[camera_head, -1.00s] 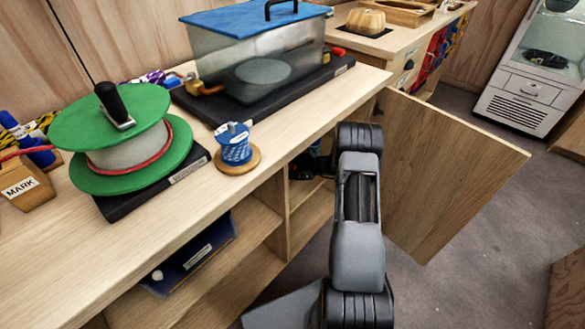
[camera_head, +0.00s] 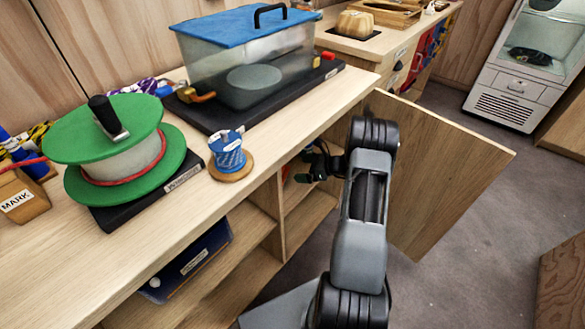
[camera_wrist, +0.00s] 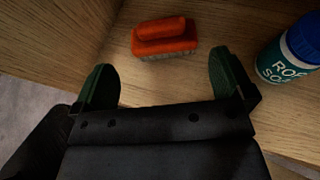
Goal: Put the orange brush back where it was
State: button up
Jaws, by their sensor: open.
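The orange brush (camera_wrist: 164,37) lies on a wooden surface inside the cabinet, bristles down, in the wrist view. It sits ahead of my gripper (camera_wrist: 160,85), whose two green-padded fingers are spread wide. The brush is apart from both fingers, and nothing is between them. In the head view my gripper (camera_head: 312,165) is at the opening of the cabinet under the bench. The brush cannot be made out there.
A bottle with a blue cap (camera_wrist: 300,45) stands right of the brush. The open cabinet door (camera_head: 440,170) is right of my arm. A green spool (camera_head: 110,150), a small blue spool (camera_head: 229,150) and a clear blue-lidded tank (camera_head: 255,75) stand on the bench top.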

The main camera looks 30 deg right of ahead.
jog(key=shift+v, duration=2.1)
